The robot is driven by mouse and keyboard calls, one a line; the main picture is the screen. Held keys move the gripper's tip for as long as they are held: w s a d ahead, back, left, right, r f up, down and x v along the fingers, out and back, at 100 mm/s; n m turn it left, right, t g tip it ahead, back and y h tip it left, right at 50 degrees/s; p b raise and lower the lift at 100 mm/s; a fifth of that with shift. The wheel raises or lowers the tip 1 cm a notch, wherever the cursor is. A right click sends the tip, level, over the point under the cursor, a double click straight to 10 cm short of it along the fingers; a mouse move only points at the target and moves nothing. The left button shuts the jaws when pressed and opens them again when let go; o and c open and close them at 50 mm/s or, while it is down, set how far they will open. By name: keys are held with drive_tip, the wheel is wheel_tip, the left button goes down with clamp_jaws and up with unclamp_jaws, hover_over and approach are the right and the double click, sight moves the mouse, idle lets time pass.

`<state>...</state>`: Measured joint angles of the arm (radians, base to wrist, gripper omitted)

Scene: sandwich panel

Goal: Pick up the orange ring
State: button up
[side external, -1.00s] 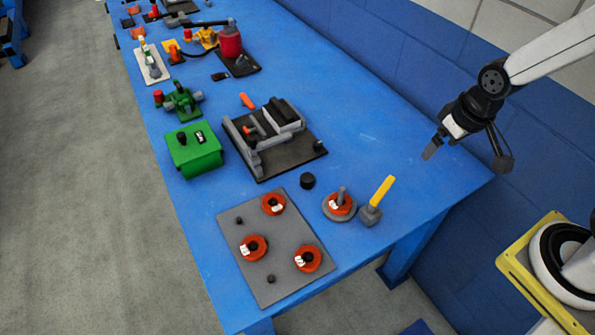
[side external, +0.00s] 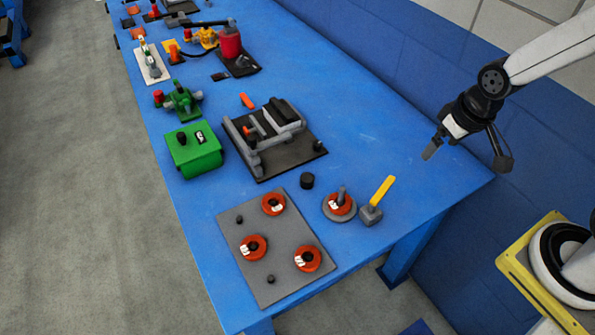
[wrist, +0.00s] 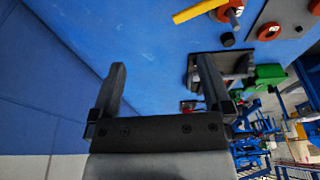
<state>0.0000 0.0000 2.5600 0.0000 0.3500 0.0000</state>
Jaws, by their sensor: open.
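An orange ring (side external: 345,209) with a white label sits around a grey post on a round grey base, near the table's right edge. Three more orange rings lie on a flat grey panel (side external: 262,221): one at the back (side external: 279,208), one at the left (side external: 245,252) and one at the front right (side external: 314,266). My gripper (side external: 431,152) is raised at the right, apart from all the rings. In the wrist view my gripper (wrist: 162,82) is open with nothing between its fingers. The ring on the post (wrist: 222,13) shows there at the top, partly cut off.
A mallet with a yellow handle (side external: 383,187) stands beside the post's base. A small black cylinder (side external: 307,181) lies near it. A black fixture plate (side external: 292,154) and a green box (side external: 195,157) are farther back. The blue table is clear toward the wall.

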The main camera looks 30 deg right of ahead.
drive_tip(key=a+f+n+y, duration=0.1)
drive_tip(key=a+f+n, duration=0.3)
drive_tip(key=a, duration=0.4)
drive_tip(key=a+f+n+y, duration=0.1)
drive_tip(key=a+f+n, duration=0.3)
drive_tip(key=a, duration=0.4)
drive_tip(key=a+f+n+y, duration=0.2)
drive_tip(key=a+f+n, duration=0.2)
drive_tip(key=a, duration=0.4)
drive_tip(key=shift+w+a+f+n+g, duration=0.25)
drive_tip(key=shift+f+n+g, duration=0.15)
drive_tip(key=shift+n, duration=0.4)
drive_tip(key=shift+f, duration=0.1)
drive_tip(key=shift+x, duration=1.2)
drive_tip(key=shift+f, duration=0.1)
